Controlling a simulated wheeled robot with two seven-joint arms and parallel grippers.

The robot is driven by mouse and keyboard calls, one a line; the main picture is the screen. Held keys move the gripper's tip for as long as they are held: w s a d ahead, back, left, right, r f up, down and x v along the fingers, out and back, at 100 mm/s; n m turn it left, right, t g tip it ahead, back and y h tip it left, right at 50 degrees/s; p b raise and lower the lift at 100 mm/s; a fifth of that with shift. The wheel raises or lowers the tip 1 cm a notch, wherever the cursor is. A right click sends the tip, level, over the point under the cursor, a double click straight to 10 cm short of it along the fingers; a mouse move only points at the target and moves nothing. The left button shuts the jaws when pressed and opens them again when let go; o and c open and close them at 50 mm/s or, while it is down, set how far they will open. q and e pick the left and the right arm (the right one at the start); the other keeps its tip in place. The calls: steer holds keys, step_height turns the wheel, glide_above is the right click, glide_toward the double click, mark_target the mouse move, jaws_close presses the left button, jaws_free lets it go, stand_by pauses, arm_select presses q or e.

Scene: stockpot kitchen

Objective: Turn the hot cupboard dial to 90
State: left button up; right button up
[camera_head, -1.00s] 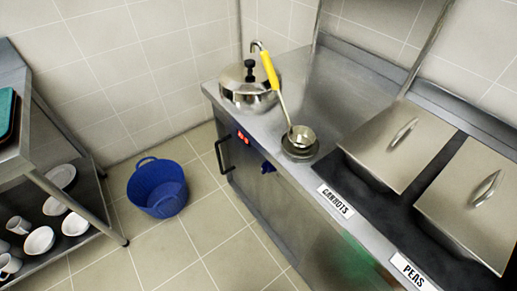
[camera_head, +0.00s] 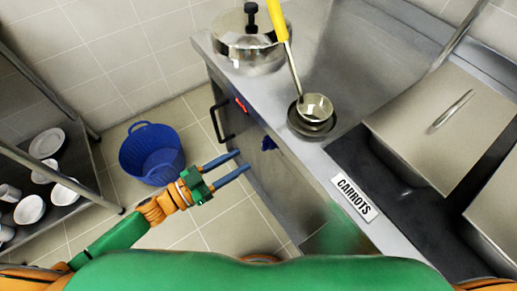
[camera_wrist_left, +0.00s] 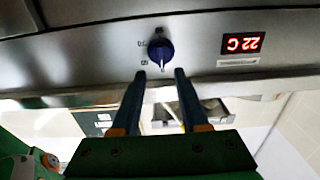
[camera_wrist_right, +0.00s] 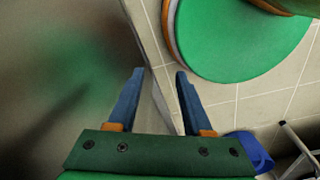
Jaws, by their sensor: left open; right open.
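The hot cupboard dial (camera_head: 268,143) is a dark blue knob on the front of the steel counter unit, below the counter edge. In the left wrist view the dial (camera_wrist_left: 160,50) sits centred just beyond the fingertips, with small markings around it that I cannot read. My left gripper (camera_head: 244,161) is open and empty, its fingers pointing at the dial and apparently short of it. A red display (camera_wrist_left: 240,42) next to the dial shows 22 C, upside down in that view. My right gripper (camera_wrist_right: 160,73) is open and empty, and does not show in the head view.
A lidded pot (camera_head: 248,45) and a yellow-handled ladle (camera_head: 316,107) stand on the counter. A black door handle (camera_head: 217,122) projects from the front, left of the dial. A blue basket (camera_head: 152,155) is on the floor, and a shelf with crockery (camera_head: 70,192) stands at the left.

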mark_target(262, 146)
arm_select(q)
steer(key=x, duration=0.6)
steer(key=shift+w+d, duration=0.2)
steer(key=shift+w, duration=0.05)
jaws_close()
